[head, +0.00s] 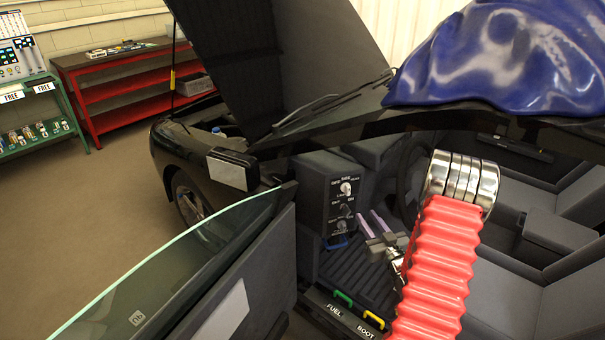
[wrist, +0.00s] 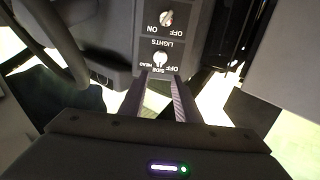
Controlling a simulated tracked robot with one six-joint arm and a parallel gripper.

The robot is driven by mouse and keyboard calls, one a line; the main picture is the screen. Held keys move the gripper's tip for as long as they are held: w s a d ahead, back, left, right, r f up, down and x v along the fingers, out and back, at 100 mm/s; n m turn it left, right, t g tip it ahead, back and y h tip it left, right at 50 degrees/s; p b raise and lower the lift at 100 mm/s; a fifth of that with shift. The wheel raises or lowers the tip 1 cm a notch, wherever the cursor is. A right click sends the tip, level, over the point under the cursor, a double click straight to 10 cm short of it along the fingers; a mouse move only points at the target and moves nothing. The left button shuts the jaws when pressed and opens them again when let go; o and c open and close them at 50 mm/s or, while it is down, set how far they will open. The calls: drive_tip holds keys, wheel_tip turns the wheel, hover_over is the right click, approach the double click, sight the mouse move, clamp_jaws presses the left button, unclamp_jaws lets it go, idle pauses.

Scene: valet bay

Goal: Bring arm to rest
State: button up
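My arm, with its red ribbed sleeve, reaches through the open door into the black car's footwell in the head view. My gripper (head: 370,219) is open and empty, its two fingers apart in front of the dark control panel (head: 335,212). In the wrist view my gripper (wrist: 161,76) shows a clear gap between the fingers. The fingertips are close to the lights knob (wrist: 160,58) there, which is marked OFF, SIDE and HEAD. Another knob (wrist: 166,18) lies beyond it. I cannot tell whether the fingers touch the panel.
The open car door (head: 245,285) stands left of my arm. A green handle (head: 343,298) marked FUEL and a yellow handle (head: 374,319) marked BOOT are on the sill. The steering wheel (head: 412,165) is close behind. A blue cover (head: 500,60) lies on the roof. Floor at left is clear.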

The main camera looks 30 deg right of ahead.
drive_tip(key=s+d+f+m+g, duration=0.1)
drive_tip(key=s+f+g, duration=0.2)
drive_tip(key=f, duration=0.3)
drive_tip(key=s+d+f+m+g, duration=0.1)
drive_tip(key=s+f+g, duration=0.1)
drive_tip(key=f+g, duration=0.3)
drive_tip(key=s+a+g, duration=0.2)
drive_tip(key=s+g, duration=0.1)
drive_tip(key=s, duration=0.2)
drive_tip(key=s+a+r+n+y, duration=0.1)
drive_tip(key=s+a+r, duration=0.2)
drive_tip(key=a+r, duration=0.8)
drive_tip(key=s+a+r+n+y, duration=0.1)
drive_tip(key=s+a+r, duration=0.3)
drive_tip(key=a+r, duration=0.7)
drive_tip(key=s+a+r+n+g+y, duration=0.1)
drive_tip(key=s+a+r, duration=0.3)
drive_tip(key=a+r, duration=0.7)
drive_tip(key=a+n+y, duration=0.1)
drive_tip(key=a, duration=0.7)
drive_tip(key=shift+s+a+r+n, duration=0.2)
drive_tip(key=shift+a+r+n, duration=0.05)
drive_tip(key=shift+r+n, duration=0.1)
